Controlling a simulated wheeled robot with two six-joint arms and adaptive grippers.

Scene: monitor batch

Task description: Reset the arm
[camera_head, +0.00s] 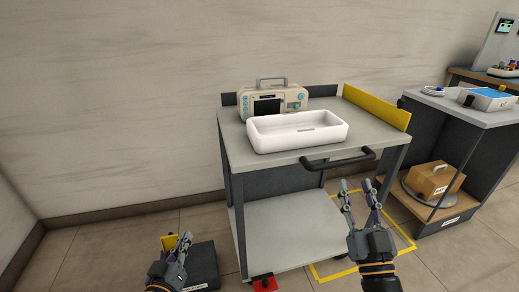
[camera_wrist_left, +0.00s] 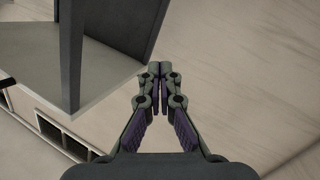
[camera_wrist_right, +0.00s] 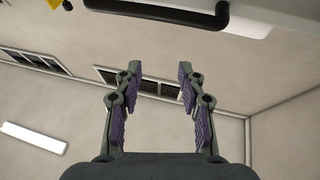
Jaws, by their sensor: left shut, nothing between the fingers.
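My left gripper (camera_head: 178,243) is low at the left of the head view, in front of the cart and to its left. In the left wrist view its fingertips (camera_wrist_left: 160,72) meet with nothing between them. My right gripper (camera_head: 357,190) is in front of the cart's right side, below the black handle. In the right wrist view its fingers (camera_wrist_right: 160,82) stand apart and the gap is empty.
A grey cart (camera_head: 305,222) carries a white tray (camera_head: 300,143) and a beige monitor (camera_head: 258,102). Its black handle (camera_head: 338,160) sticks out towards me. A side table (camera_head: 462,113) with a cardboard box (camera_head: 434,182) below stands at the right. A dark box (camera_head: 203,264) is near my left gripper.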

